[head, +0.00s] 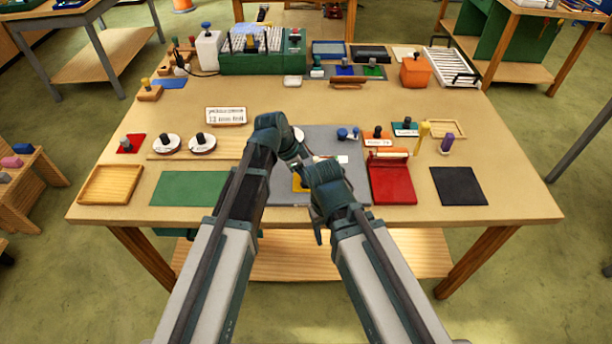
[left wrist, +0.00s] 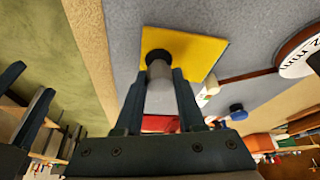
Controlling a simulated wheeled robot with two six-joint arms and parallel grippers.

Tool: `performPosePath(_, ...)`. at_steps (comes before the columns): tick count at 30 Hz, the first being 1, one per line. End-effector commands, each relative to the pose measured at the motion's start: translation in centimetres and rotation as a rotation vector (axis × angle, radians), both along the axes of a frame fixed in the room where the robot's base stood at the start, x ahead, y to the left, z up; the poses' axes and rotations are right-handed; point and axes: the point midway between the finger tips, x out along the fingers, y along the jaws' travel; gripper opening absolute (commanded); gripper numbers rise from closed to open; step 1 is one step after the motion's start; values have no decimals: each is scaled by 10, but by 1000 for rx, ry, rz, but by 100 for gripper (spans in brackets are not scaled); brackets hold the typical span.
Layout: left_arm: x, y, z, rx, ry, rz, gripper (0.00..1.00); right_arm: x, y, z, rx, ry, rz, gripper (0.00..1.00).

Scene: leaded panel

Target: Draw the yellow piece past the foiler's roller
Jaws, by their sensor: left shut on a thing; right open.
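The yellow piece (head: 298,184) is a flat square over the grey mat (head: 350,190), partly hidden by my arms in the head view. In the left wrist view the yellow piece (left wrist: 204,52) carries a grey knob with a dark collar (left wrist: 159,70). My left gripper (left wrist: 161,82) is shut on that knob. My right gripper (head: 316,172) is open, close beside the left one; its fingers are mostly hidden. The likely foiler, a red device (head: 393,185) with a bar across its back, stands right of the mat. I cannot make out its roller clearly.
A black mat (head: 459,186) lies further right. A green mat (head: 188,188) and a wooden tray (head: 110,185) lie left. A blue-knobbed piece (head: 347,134) and an upright yellow tool (head: 421,136) stand near the red device. A green machine (head: 262,60) stands at the back.

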Motion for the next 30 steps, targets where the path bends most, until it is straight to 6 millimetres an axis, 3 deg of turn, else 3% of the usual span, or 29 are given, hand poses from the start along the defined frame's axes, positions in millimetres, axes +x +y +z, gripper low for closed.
performPosePath(30,1,-27,0,0,-2,0,0,0,0,0,0,0,0,58)
